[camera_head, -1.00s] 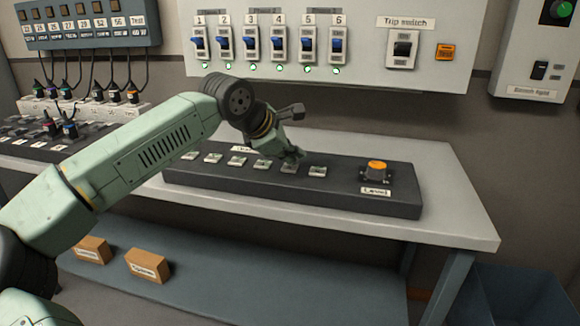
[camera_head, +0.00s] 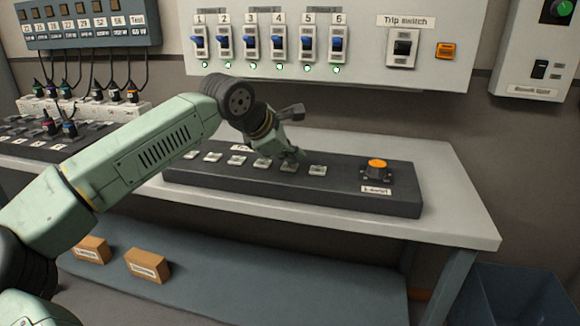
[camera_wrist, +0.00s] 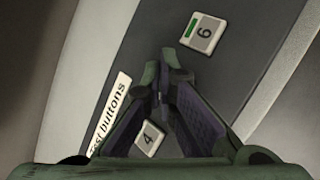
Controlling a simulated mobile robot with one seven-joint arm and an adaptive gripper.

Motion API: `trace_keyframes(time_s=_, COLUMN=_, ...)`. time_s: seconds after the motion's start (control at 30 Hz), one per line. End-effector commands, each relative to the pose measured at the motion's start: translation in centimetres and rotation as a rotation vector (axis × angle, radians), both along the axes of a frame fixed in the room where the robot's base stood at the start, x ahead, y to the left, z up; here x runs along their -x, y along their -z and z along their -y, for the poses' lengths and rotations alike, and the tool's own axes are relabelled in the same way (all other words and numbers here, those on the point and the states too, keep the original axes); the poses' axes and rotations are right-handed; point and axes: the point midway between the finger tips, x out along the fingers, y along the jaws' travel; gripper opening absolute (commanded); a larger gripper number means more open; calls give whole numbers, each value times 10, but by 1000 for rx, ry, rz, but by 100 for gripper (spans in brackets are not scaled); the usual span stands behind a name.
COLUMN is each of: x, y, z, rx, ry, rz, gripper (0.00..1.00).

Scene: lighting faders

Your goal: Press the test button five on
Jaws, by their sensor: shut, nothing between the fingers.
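The test buttons are small pale squares in a row on the dark console. Button five (camera_head: 289,168) is the second from the right, and my gripper (camera_head: 296,156) is right over it, pointing down. In the wrist view my gripper (camera_wrist: 163,75) has its fingertips together with nothing between them. They lie between button 4 (camera_wrist: 149,138) and button 6 (camera_wrist: 202,33) and hide button five there. I cannot tell whether the fingertips touch button five or whether it is pushed in. Button 6 shows a green strip.
The console (camera_head: 340,197) stands on a light table (camera_head: 455,215). An orange knob-like button (camera_head: 377,165) is at its right end. A wall panel with several blue switches (camera_head: 250,43) and a trip switch (camera_head: 402,48) is behind. Plugs with cables (camera_head: 98,93) are at left.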

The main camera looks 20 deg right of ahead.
Motion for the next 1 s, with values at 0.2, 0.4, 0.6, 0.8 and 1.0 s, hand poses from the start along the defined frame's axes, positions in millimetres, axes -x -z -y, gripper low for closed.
trace_keyframes(time_s=0.2, x=0, y=5, z=0, rx=0, ry=0, rz=0, gripper=0)
trace_keyframes(time_s=0.4, x=0, y=5, z=0, rx=0, ry=0, rz=0, gripper=0)
trace_keyframes(time_s=0.6, x=0, y=-1, z=0, rx=0, ry=0, rz=0, gripper=0)
trace_keyframes(time_s=0.8, x=0, y=-4, z=0, rx=0, ry=1, rz=-1, gripper=0)
trace_keyframes(time_s=1.0, x=0, y=-5, z=0, rx=0, ry=0, rz=0, gripper=0)
